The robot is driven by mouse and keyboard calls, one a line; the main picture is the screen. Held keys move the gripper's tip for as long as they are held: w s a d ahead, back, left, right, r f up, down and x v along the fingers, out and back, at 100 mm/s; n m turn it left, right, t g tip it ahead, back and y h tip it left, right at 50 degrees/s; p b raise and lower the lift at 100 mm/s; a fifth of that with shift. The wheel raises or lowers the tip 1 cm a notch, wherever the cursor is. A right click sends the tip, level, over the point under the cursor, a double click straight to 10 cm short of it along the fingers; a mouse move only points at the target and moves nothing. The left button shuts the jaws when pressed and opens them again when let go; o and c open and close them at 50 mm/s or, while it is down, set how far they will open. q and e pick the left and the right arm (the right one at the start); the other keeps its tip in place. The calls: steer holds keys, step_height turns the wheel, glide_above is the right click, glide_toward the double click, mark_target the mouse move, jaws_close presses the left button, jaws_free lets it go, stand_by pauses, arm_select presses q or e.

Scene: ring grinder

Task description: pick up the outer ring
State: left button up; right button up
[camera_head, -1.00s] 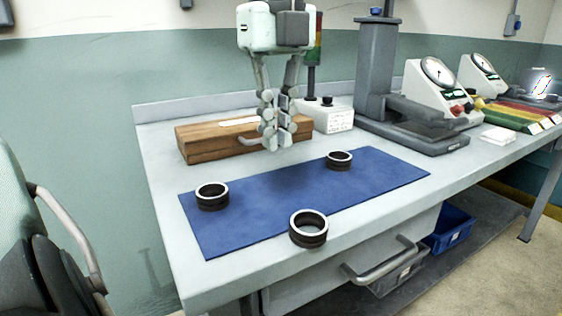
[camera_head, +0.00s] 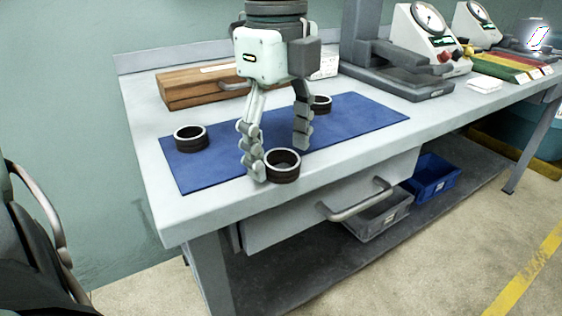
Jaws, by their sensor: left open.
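Three dark rings with light rims are on the blue mat (camera_head: 215,170). One ring (camera_head: 283,172) is at the mat's front edge, one ring (camera_head: 190,138) is at the left, and one ring (camera_head: 321,105) is at the back right, partly behind a finger. I cannot tell which is the outer ring. My left gripper (camera_head: 280,160) points down with its fingers spread and empty. Its left finger is beside the front ring's left side, and its right finger is behind that ring to the right. I cannot tell whether it touches. My right gripper is not in view.
A wooden box (camera_head: 192,90) lies behind the mat. A dial gauge stand (camera_head: 395,75) and a second dial device (camera_head: 474,25) stand at the back right. A drawer handle (camera_head: 357,205) sticks out below the table front. The right of the mat is clear.

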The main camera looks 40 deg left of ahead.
arm_select(q)
steer(key=shift+f, duration=0.45)
steer(key=c, duration=1.3)
steer(key=shift+r, duration=0.1)
